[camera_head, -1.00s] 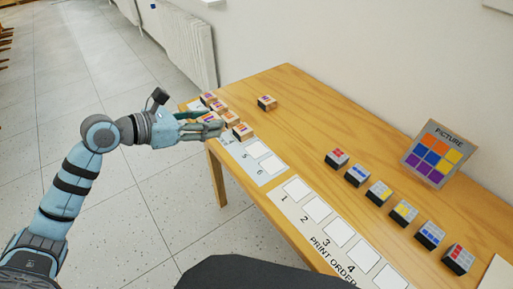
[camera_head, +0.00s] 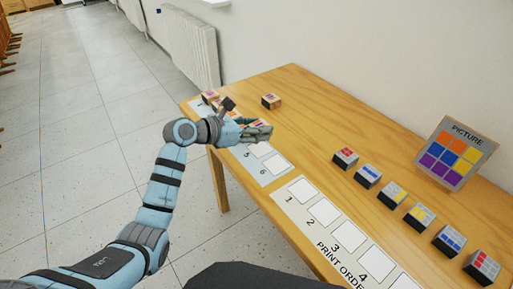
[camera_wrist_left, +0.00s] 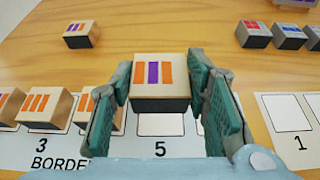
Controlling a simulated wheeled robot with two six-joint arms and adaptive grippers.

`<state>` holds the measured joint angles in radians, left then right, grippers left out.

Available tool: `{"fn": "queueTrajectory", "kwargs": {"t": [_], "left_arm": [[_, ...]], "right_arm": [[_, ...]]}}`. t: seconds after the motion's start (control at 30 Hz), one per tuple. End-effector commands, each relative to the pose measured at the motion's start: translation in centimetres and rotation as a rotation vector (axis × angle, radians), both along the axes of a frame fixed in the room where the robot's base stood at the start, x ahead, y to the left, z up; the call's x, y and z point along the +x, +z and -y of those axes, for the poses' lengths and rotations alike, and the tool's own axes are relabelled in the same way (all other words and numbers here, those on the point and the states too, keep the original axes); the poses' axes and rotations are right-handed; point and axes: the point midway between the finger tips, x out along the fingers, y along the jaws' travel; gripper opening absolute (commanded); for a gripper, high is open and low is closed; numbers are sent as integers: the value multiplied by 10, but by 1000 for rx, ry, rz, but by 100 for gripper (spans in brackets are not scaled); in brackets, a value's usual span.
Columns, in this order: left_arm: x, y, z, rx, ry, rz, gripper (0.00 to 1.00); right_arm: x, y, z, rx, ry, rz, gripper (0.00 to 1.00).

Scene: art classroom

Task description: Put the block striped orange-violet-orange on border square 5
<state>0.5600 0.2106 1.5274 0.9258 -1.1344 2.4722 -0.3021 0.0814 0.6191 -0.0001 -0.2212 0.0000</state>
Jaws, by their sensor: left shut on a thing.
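My left gripper (camera_head: 262,132) is over the near-left edge of the table. In the left wrist view, my left gripper (camera_wrist_left: 160,76) is shut on the block striped orange-violet-orange (camera_wrist_left: 160,88), with a green-grey finger on each side. The block is upright, stripes facing up. Border square 5 (camera_wrist_left: 162,125) shows white and empty just below the block in that view; the block covers part of it. In the head view, the border strip (camera_head: 262,181) shows the numbers 5 and 6, and the gripper hides part of it. My right gripper is not in view.
Blocks stand on border squares left of 5, including an orange-striped block (camera_wrist_left: 40,104) on square 3. A loose striped block (camera_head: 271,101) stands farther back. The empty print order strip (camera_head: 297,208), a row of stamp blocks (camera_head: 394,194) and the picture card (camera_head: 456,152) are right.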

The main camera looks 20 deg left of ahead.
Motion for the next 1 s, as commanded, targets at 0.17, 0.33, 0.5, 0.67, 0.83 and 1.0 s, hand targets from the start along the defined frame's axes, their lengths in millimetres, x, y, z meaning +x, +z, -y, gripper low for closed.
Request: {"fn": "queueTrajectory", "kwargs": {"t": [0.17,0.33,0.5,0.67,0.83,1.0], "left_arm": [[0,-39,0,-1,1,-3,15],[0,-57,0,-1,0,-1,15],[0,-55,0,0,1,0,15],[0,-57,0,-1,1,0,51],[0,-57,0,0,1,0,51],[0,-56,0,0,1,1,51]], "right_arm": [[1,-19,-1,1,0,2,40],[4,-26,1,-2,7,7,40],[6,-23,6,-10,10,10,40],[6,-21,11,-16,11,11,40],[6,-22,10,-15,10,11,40],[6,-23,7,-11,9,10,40]]}}
